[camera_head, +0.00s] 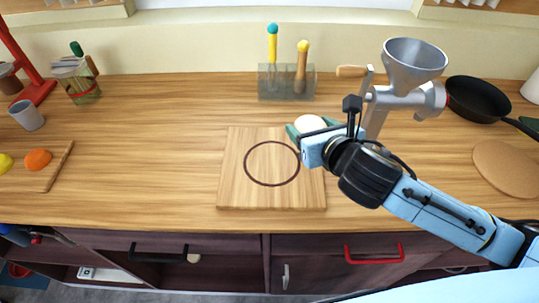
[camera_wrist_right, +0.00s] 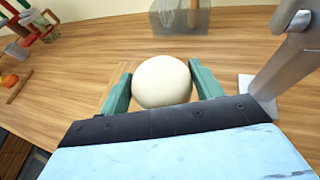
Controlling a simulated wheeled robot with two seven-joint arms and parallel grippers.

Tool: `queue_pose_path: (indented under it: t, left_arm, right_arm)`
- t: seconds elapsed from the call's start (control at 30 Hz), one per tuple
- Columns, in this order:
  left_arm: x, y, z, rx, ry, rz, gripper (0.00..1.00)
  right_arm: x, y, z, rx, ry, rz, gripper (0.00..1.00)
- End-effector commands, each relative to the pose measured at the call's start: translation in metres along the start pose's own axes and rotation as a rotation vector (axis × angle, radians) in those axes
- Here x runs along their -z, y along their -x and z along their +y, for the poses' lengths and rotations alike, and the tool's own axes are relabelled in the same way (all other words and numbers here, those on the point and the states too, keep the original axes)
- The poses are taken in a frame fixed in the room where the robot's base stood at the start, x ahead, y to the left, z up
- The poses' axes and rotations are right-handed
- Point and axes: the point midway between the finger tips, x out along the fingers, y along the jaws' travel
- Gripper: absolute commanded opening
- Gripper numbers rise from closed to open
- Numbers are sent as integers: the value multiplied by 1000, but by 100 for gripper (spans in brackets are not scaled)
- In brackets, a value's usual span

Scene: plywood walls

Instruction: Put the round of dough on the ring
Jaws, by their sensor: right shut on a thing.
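The round of dough (camera_head: 310,123) is a pale ball. My right gripper (camera_wrist_right: 163,84) is shut on it, with one green finger on each side, as the right wrist view shows the dough (camera_wrist_right: 162,80) up close. In the head view my right gripper (camera_head: 305,129) is at the back right of the wooden board. The ring (camera_head: 247,163) is a dark circle drawn on the board (camera_head: 235,198). It is empty, and the dough is to the right of and behind it. I cannot tell how high the dough is held. My left gripper is not in view.
A metal grinder (camera_head: 413,66) stands close behind my right gripper. A clear holder (camera_head: 270,88) with two handled tools is at the back. A black pan (camera_head: 478,100) and round cork mat (camera_head: 508,166) are at right.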

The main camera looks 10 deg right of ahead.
Motion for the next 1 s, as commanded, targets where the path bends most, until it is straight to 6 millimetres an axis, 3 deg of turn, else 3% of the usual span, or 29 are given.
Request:
queue_pose_path:
  t: [0.1,0.33,0.53,0.73,1.0]
  left_arm:
    - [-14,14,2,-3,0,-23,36]
    - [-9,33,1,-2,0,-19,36]
    - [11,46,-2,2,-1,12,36]
    - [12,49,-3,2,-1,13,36]
    - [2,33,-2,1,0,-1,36]
  right_arm:
    - [-19,-11,30,-124,63,-9,40]
    - [-23,-28,72,-376,169,-4,40]
    - [-14,-38,74,-525,227,0,40]
    - [-2,-44,66,-588,246,2,40]
    - [45,-62,66,-595,245,3,40]
